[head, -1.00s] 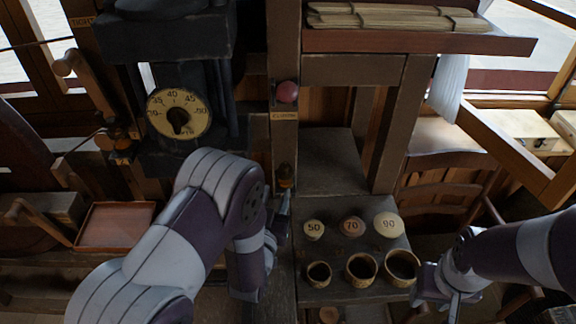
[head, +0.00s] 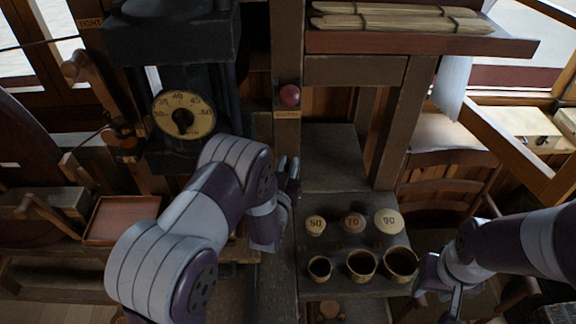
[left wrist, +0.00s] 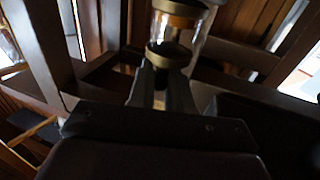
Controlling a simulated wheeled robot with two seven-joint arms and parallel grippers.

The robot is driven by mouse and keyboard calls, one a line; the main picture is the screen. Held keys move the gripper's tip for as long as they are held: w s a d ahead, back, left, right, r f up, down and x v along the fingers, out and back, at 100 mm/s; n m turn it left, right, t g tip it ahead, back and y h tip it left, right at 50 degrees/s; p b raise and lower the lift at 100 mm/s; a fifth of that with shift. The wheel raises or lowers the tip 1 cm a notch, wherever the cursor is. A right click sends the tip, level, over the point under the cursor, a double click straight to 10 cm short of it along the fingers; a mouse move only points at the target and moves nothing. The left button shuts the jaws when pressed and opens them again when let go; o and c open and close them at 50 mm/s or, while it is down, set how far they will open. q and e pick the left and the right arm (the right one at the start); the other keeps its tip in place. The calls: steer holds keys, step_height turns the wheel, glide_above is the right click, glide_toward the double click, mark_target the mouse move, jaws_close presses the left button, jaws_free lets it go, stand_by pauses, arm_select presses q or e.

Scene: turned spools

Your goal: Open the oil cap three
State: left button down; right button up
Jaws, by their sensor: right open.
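In the left wrist view a clear glass cylinder with brass rings (left wrist: 181,30) stands just beyond my left gripper's fingers. It looks like an oil cup; which numbered cap it is I cannot tell. My left gripper (head: 289,168) is raised beside the wooden post in the head view and hides the small amber fitting there. In the left wrist view its two fingers (left wrist: 162,80) stand apart with a gap between them, tips near the lower brass ring; contact cannot be told. My right gripper (head: 440,284) is open at the right, beside the cups.
A red knob (head: 290,95) is on the post above my left gripper. A round dial (head: 184,114) is to the left. A dark shelf holds lids marked 50 (head: 316,225), 70 (head: 353,222) and 90 (head: 388,221), with three cups (head: 362,265) in front. A reddish tray (head: 122,218) lies at left.

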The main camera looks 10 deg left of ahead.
arm_select(q)
steer(key=n+y+b, duration=0.1)
steer(key=d+n+y+b, duration=0.1)
steer(key=y, duration=0.1)
steer(key=shift+w+f+y+b, duration=0.15)
steer(key=shift+f+y+b, duration=0.05)
steer(key=shift+y+b, duration=0.1)
steer(key=n+y, duration=0.1)
steer(key=n+g+y+b, duration=0.1)
steer(key=n+y+b, duration=0.1)
steer(key=shift+w+d+g+y, duration=0.25)
steer(key=shift+d+g+y, duration=0.15)
steer(key=n+y, duration=0.1)
steer(key=n+g+y+b, duration=0.1)
steer(key=g+y+b, duration=0.1)
steer(key=shift+w+d+n+y, duration=0.25)
steer(key=shift+w+n+y, duration=0.1)
steer(key=shift+n+y, duration=0.05)
steer(key=shift+w+d+r+n+g+y+b, duration=0.1)
steer(key=shift+w+n+g+y+b, duration=0.35)
steer(key=shift+n+g+y+b, duration=1.15)
steer(key=shift+w+d+n+g+y+b, duration=0.1)
steer(key=shift+w+n+g+y+b, duration=0.4)
steer(key=shift+n+g, duration=1.2)
steer(key=shift+w+d+r+n+g+y+b, duration=0.1)
steer(key=shift+w+n+g+y+b, duration=0.25)
steer(key=shift+n+g+y+b, duration=1.35)
steer(key=shift+m+g+h+p, duration=0.5)
steer(key=shift+m+g+h, duration=0.2)
steer(key=shift+m+g, duration=0.1)
